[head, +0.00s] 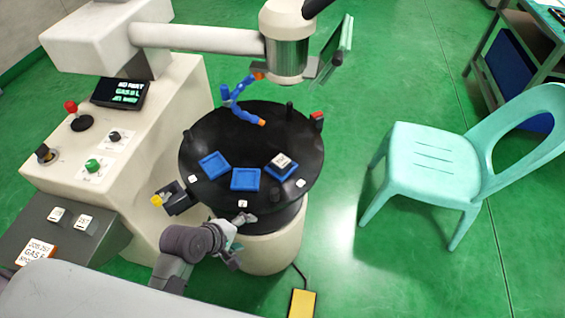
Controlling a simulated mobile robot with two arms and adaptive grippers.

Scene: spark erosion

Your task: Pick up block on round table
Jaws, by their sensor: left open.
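The round table (240,135) is a black disc on a cream pedestal in the middle of the head view. A small pale block (282,160) sits in the right one of three blue trays on it. The left tray (214,165) and the middle tray (245,179) look empty. My left gripper (240,238) is at the front edge of the table, below the middle tray and apart from the block. It is open and I see nothing in it; its fingertips are small in view. My right gripper is not in view.
A cream machine with a control panel (95,160) stands left, its arm and head (287,45) over the table's back. A blue hose (243,100) and dark posts stand on the table. A mint chair (435,160) stands right; a yellow pedal (302,304) lies in front.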

